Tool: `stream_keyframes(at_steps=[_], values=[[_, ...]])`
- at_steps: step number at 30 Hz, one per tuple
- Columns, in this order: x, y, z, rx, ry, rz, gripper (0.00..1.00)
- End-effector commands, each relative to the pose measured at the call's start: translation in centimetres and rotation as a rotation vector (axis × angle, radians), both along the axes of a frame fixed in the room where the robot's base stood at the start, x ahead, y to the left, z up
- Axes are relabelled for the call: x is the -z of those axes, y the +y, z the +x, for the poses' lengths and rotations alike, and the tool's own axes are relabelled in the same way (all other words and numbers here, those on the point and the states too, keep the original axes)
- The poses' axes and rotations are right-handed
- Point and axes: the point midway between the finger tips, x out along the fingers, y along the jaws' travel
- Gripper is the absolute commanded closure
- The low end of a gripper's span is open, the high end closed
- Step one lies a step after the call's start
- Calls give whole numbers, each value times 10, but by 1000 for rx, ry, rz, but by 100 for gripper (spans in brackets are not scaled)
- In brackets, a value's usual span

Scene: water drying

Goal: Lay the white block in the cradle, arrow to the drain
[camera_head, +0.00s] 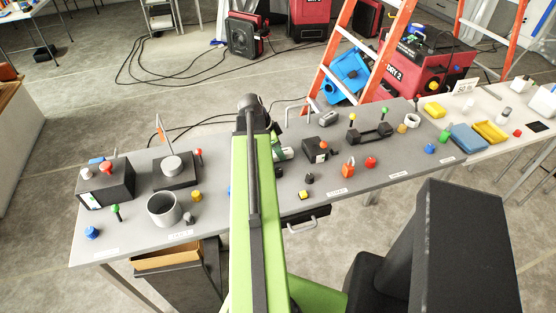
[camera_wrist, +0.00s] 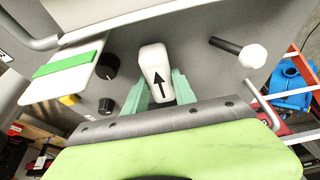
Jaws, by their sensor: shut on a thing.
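The white block (camera_wrist: 153,62) shows in the wrist view with a black arrow on its face, pointing up in the picture. My gripper (camera_wrist: 161,84) has pale green fingers shut on the block's sides, near its lower end. A grey surface lies behind the block; I cannot tell how far off it is. In the head view my arm covers the gripper and the block. I cannot surely make out the cradle or the drain in either view.
The wrist view shows a white plate with a green strip (camera_wrist: 71,60), a black knob (camera_wrist: 108,66) and a white-ended black lever (camera_wrist: 252,55) nearby. In the head view the grey table (camera_head: 238,231) bears a grey cup (camera_head: 163,211), a dumbbell-shaped thing (camera_head: 369,134) and several knobs.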

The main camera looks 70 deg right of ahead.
Motion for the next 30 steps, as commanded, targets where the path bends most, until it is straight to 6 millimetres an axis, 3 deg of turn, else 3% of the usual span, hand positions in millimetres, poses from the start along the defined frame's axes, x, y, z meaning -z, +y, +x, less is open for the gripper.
stream_keyframes(at_steps=[1,11,12,16,25,30], values=[[8,0,0,0,0,0,100],[8,0,0,0,0,0,100],[6,0,0,0,0,0,63],[6,0,0,0,0,0,46],[5,0,0,0,0,0,46],[-8,1,2,0,0,0,46]])
